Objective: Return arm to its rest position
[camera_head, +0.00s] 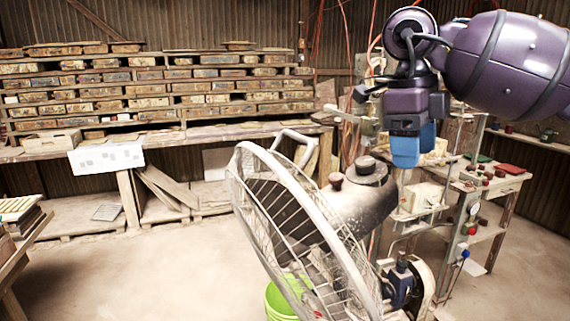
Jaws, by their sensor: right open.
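My right arm (508,58) is purple with black bands and comes in from the upper right. My right gripper (413,148) hangs from it, pointing down, with blue fingers. It is open and I see nothing held in it. It shows above and beside the grey motor housing of a large fan (285,220), in front of the work area on the right. My left arm and left gripper are not in view.
The caged fan fills the lower middle, partly hiding a green bucket (281,301). A press frame (458,245) with a gauge and knobs stands right. Shelves (150,85) of blocks line the back wall. A table (20,255) is at left. Floor (150,275) between is clear.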

